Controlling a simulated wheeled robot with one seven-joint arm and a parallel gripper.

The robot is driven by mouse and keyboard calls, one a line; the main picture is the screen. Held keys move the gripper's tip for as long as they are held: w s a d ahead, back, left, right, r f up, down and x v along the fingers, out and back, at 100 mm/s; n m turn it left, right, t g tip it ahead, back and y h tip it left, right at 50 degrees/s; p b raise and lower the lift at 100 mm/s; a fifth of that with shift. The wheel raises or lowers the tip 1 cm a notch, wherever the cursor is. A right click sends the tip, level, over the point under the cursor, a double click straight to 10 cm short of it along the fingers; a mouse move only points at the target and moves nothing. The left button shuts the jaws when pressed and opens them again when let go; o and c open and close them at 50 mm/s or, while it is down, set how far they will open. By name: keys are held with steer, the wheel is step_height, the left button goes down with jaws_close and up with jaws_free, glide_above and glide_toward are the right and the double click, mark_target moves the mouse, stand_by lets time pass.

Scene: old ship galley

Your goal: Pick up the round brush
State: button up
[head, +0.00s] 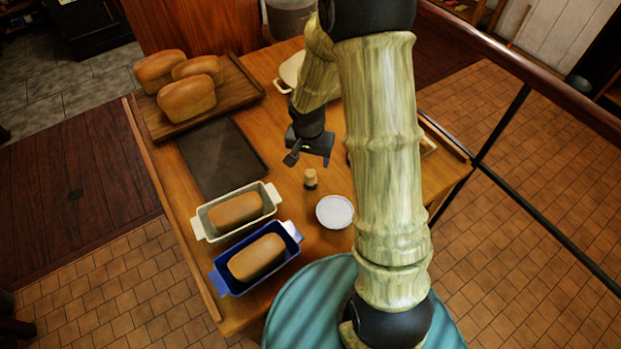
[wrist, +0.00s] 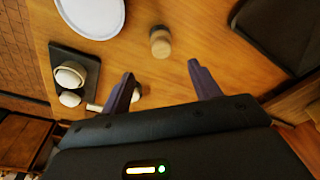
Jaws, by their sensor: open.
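My gripper (head: 309,161) is just behind the brush in the head view, above the table. In the wrist view my gripper (wrist: 161,72) has its two dark fingers spread wide with nothing between them. The fingers appear apart from the brush.
The white plate (head: 335,212) lies right of the brush. A cream pan (head: 205,230) and a blue pan (head: 224,284), each with a loaf, stand front left. A dark slab (head: 220,158) lies left. A dark tray (wrist: 90,66) holds light cups. Loaves sit on a board (head: 238,98).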

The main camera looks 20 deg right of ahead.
mark_target(310, 173)
steer(key=shift+w+d+f, duration=0.1)
steer(key=shift+w+f, duration=0.1)
steer(key=shift+f, duration=1.2)
steer(key=shift+w+d+f, duration=0.1)
steer(key=shift+w+f, duration=0.05)
steer(key=shift+f, duration=1.2)
steer(key=shift+w+a+f+p, duration=0.15)
steer(key=shift+f+p, duration=0.6)
steer(key=shift+f, duration=1.85)
steer(key=c, duration=1.1)
